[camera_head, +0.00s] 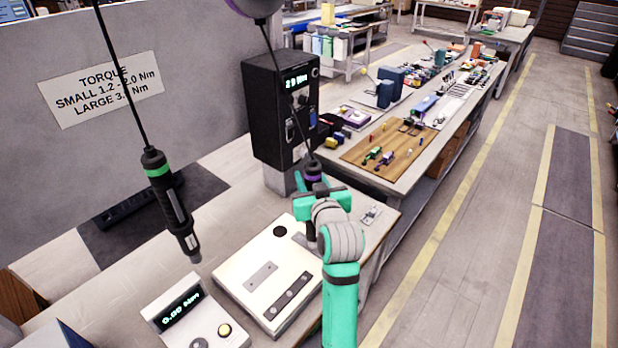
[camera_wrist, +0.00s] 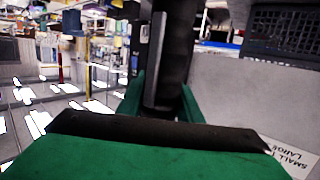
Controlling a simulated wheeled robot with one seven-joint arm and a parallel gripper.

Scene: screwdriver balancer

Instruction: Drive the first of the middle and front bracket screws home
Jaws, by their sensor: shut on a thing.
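My gripper (camera_head: 314,190) is shut on a dark screwdriver with a purple band (camera_head: 313,171), which hangs on a cord. In the wrist view the driver's black body (camera_wrist: 175,60) stands between the green fingers (camera_wrist: 165,100). The gripper is above the far right edge of a white fixture plate (camera_head: 242,270). The plate bears a dark round part (camera_head: 280,231), a grey flat piece (camera_head: 261,275) and a dark strip with several spots (camera_head: 291,291). My arm hides part of the plate's right side. The driver's tip and any contact with a screw cannot be made out.
A green-banded screwdriver (camera_head: 168,205) hangs at the left. A torque display (camera_head: 190,312) reading 0.00 stands before the plate. A black unit (camera_head: 281,110) rises behind it. A small metal part (camera_head: 371,215) lies at the right edge. A wooden board (camera_head: 390,150) lies beyond.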

